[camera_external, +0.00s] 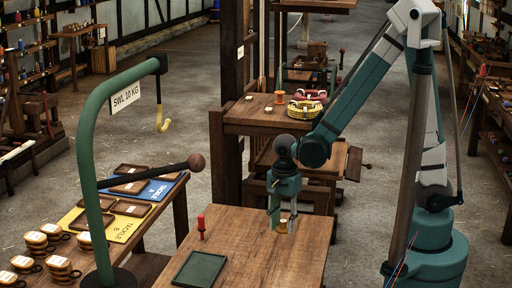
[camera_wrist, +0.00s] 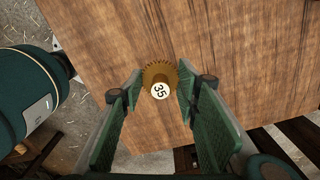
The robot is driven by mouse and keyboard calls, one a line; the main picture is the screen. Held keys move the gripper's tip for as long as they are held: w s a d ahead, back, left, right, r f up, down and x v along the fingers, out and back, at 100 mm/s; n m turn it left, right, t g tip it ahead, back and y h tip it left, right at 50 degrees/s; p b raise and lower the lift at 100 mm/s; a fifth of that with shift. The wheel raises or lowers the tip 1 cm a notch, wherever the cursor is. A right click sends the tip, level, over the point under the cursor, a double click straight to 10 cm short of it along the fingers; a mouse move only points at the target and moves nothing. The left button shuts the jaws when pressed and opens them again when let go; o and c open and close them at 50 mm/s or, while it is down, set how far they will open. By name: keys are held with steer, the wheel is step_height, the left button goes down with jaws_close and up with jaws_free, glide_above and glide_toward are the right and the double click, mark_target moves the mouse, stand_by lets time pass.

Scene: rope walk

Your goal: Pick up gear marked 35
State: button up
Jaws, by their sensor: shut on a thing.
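The brass-coloured gear marked 35 (camera_wrist: 159,72) is between the tips of my gripper (camera_wrist: 158,93) in the wrist view, its toothed rim and white round label 35 facing the camera. My gripper is shut on it, with one green pad at each side. In the external view the small gold gear (camera_external: 282,227) shows at the tips of my gripper (camera_external: 283,219), which points straight down at the wooden table (camera_external: 255,262). I cannot tell whether the gear touches the tabletop or is just above it.
A red peg (camera_external: 201,228) and a dark green tray (camera_external: 200,269) are on the same table to the left. A green crane post (camera_external: 92,190) with a yellow hook (camera_external: 163,120) stands further left. A shelf with coiled rope (camera_external: 306,107) is behind. The table's front right is clear.

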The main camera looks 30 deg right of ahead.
mark_target(283, 221)
steer(key=shift+r+p, duration=0.35)
steer(key=shift+r, duration=1.5)
